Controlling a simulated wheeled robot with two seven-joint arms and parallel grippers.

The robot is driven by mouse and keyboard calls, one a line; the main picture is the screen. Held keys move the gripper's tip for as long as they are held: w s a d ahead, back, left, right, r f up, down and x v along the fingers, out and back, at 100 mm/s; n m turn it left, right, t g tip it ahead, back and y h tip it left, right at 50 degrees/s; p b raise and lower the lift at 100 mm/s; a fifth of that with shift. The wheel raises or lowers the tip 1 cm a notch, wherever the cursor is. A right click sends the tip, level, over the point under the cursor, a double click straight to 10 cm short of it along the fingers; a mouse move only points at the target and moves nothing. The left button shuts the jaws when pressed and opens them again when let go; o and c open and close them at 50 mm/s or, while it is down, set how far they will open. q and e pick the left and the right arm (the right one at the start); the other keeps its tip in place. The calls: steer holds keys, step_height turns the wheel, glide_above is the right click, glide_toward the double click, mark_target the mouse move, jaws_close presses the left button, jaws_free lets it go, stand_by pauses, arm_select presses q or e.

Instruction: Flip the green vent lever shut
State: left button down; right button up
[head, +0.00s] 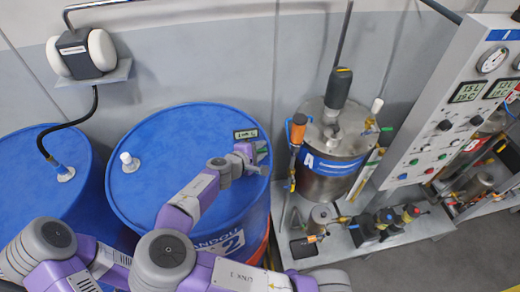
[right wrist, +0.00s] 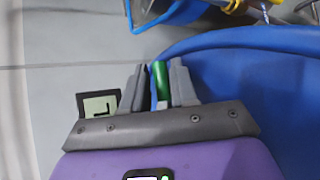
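The green vent lever (head: 262,150) is at the right side of the top of a blue drum (head: 165,150), beside a small display (head: 245,134). My right gripper (head: 255,152) is at the lever. The lever's base is hidden by the gripper. My left gripper is out of view.
A second blue drum (head: 40,180) stands at the left, with a black box (head: 74,52) on the wall above. A steel vessel (head: 325,155) stands to the right, beside a grey control panel (head: 455,110). A white bung (head: 129,162) rises from the drum top.

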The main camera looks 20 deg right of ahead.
steer(key=shift+s+f, duration=0.15)
steer(key=shift+f, duration=0.2)
